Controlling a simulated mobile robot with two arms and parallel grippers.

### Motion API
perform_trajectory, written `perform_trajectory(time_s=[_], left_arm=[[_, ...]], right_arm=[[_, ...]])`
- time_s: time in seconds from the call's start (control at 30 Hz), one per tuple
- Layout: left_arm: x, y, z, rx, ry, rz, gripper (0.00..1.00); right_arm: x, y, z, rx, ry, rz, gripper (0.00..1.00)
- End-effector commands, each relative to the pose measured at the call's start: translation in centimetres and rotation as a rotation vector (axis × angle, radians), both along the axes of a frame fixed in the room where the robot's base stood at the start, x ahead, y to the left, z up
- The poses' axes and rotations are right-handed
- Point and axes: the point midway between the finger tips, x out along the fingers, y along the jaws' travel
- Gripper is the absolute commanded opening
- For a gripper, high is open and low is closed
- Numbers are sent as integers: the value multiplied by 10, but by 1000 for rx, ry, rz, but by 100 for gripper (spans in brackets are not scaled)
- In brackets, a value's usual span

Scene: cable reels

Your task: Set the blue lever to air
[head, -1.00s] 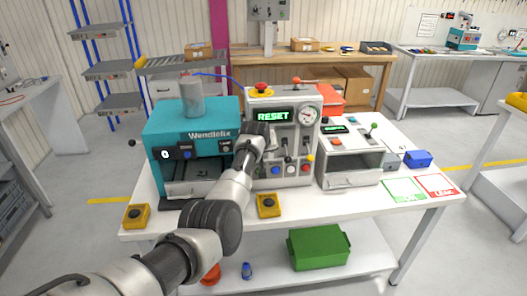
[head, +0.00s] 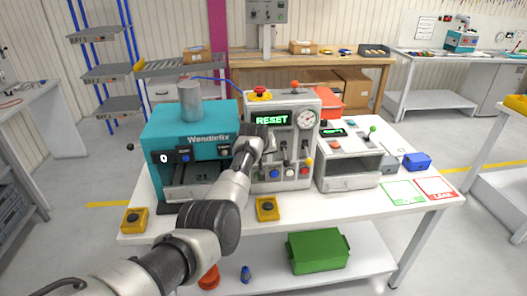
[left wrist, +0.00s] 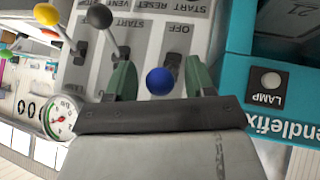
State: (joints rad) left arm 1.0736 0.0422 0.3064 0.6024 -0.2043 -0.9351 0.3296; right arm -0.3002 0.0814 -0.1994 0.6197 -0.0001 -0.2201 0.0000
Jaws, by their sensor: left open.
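The blue lever's round knob (left wrist: 160,81) shows in the left wrist view, in front of a grey panel plate marked OFF (left wrist: 178,42). My left gripper (left wrist: 158,72) is open, with one green finger on each side of the knob. I see gaps between the knob and both fingers. In the head view my left gripper (head: 266,140) is at the left part of the grey control machine (head: 309,140), under its RESET display (head: 271,119). The blue lever is hidden there behind my gripper and arm. My right gripper is not in view.
A black-knobbed lever (left wrist: 99,17) and a yellow-knobbed lever (left wrist: 46,14) stand beside the left finger. The teal Wendlefix machine (head: 160,132) is close on the left of my arm. A yellow button box (head: 267,208) sits at the table's front edge.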

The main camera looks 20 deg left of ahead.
Motion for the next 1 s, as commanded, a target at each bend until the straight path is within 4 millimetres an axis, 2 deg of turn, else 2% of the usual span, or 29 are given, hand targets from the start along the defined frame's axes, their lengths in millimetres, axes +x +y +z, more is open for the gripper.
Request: perform_trajectory(time_s=[0.27,0.4,0.8,1.0], left_arm=[[-8,-2,11,1,-2,1,54],[-19,-3,22,1,-2,-1,54],[-56,-9,64,1,-3,0,54],[-68,-11,78,0,0,0,54]], right_arm=[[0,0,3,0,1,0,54],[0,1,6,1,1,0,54],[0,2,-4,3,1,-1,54],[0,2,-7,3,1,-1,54]])
